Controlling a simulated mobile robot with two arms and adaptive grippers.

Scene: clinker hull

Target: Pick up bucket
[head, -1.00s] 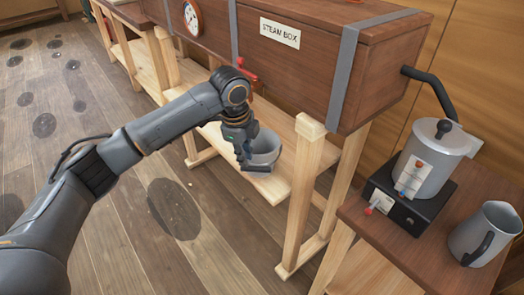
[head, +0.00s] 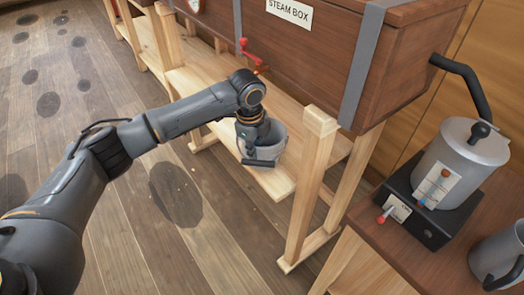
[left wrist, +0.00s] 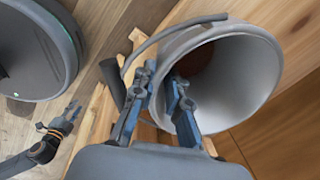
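The grey metal bucket (head: 271,142) stands on the lower wooden shelf under the steam box, partly hidden by my left gripper (head: 256,150) in the head view. In the left wrist view the bucket (left wrist: 252,75) shows its open mouth and thin wire handle. There my left gripper (left wrist: 164,88) has its fingers apart at the near rim, one in front of the mouth and one outside. I cannot see clear contact with the wall. What looks like my right gripper (left wrist: 66,118) is small at the left of the wrist view, away from the bucket; its finger state is unclear.
The wooden steam box (head: 310,50) hangs just above the shelf (head: 272,181), with a trestle leg (head: 307,185) right of the bucket. A kettle (head: 460,160) on a black burner and a grey jug (head: 497,255) stand on the right table.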

